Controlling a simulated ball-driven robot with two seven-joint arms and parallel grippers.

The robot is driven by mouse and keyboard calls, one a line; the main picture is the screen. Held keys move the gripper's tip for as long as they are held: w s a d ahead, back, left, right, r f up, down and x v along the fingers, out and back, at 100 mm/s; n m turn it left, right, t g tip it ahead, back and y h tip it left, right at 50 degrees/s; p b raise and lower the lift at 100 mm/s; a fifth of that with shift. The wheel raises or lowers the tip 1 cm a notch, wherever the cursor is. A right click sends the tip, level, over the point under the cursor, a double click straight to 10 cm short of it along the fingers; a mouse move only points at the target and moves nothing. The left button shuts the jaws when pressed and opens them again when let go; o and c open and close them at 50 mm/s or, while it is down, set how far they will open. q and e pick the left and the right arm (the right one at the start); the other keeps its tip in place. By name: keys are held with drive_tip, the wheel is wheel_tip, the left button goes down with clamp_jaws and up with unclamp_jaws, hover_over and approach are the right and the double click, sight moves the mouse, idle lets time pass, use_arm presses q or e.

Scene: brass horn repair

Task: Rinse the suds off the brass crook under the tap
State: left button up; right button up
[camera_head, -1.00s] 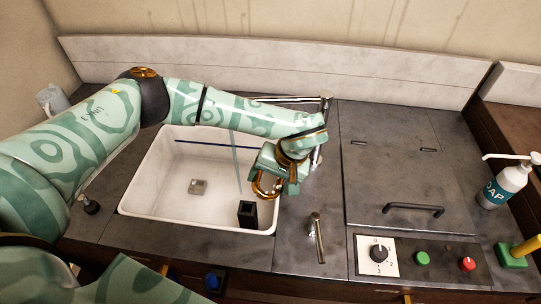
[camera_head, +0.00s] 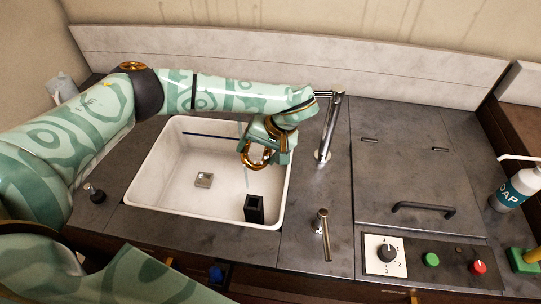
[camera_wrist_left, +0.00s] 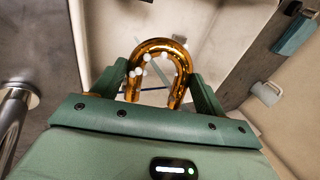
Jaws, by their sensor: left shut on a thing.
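The brass crook (camera_head: 245,159) is a shiny U-shaped tube held over the right part of the white sink (camera_head: 160,190). My left gripper (camera_head: 266,146) is shut on it; the wrist view shows the crook (camera_wrist_left: 158,47) between the two fingers, bend outward. Several white suds blobs cling to its left side and inner bend in that view. The tap (camera_head: 329,130) stands right of the sink, its spout partly hidden behind my left arm. My right gripper is not in view.
A black square holder (camera_head: 254,209) stands in the sink's front right corner. A lever handle (camera_head: 323,236) stands right of the sink. Farther right are a lidded panel (camera_head: 405,180), a dial (camera_head: 386,253), green and red buttons, and a soap bottle (camera_head: 516,188).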

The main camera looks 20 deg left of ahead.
sight(249, 146)
use_arm(q)
drive_tip(key=a, duration=0.3)
drive_tip(key=shift+w+a+f, duration=0.15)
drive_tip(key=shift+w+f, duration=0.05)
drive_tip(key=shift+w, duration=0.1)
drive_tip(key=shift+w+a+f+p, duration=0.1)
drive_tip(key=shift+a+f+p, duration=0.1)
drive_tip(key=shift+a, duration=0.4)
drive_tip(key=shift+w+a+f+p, duration=0.1)
drive_tip(key=shift+a+f+p, duration=0.1)
drive_tip(key=shift+a, duration=0.35)
drive_tip(key=shift+w+d+r, duration=0.1)
drive_tip(key=shift+w+r, duration=0.1)
drive_tip(key=shift+w, duration=0.15)
drive_tip(key=shift+r, duration=0.15)
